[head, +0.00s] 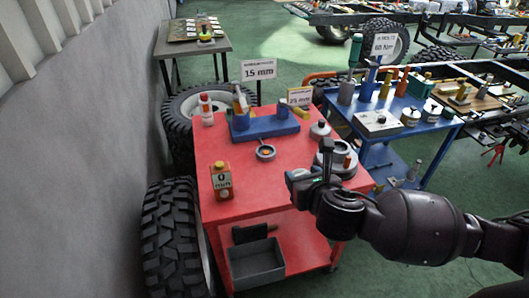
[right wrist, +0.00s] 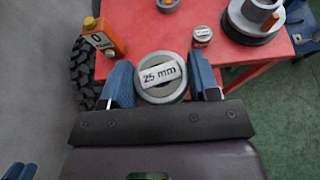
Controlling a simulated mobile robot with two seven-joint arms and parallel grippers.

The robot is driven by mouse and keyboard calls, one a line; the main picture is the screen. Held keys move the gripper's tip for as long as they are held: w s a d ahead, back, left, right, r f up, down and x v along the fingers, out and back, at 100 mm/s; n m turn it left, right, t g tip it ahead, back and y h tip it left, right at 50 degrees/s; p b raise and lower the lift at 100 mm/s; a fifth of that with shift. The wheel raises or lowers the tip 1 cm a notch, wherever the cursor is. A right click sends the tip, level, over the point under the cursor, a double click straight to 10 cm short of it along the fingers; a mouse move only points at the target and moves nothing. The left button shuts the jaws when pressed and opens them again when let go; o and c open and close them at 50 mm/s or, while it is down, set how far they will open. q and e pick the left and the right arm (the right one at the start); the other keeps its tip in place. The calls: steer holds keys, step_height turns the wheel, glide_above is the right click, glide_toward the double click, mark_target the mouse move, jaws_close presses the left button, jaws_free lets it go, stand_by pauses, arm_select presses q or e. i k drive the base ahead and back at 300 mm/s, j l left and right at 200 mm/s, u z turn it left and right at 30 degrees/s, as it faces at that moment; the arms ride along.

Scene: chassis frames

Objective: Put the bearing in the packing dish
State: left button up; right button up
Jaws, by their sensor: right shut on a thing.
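My right gripper (head: 308,180) is over the front right part of the red cart. In the right wrist view the gripper (right wrist: 166,88) has its blue fingers shut on both sides of a round grey metal ring, the bearing (right wrist: 163,95), whose face bears a "25 mm" label. In the head view the bearing is mostly hidden by the gripper.
Bare red surface lies between carton and gripper.

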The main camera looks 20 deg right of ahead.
mark_target(266, 153)
steer(key=i+l+u, duration=0.15)
steer(key=l+u, duration=0.25)
steer(key=l, duration=0.25)
steer(key=l+u, duration=0.4)
steer(key=l, duration=0.2)
steer(key=l+u, duration=0.45)
steer(key=l, duration=0.25)
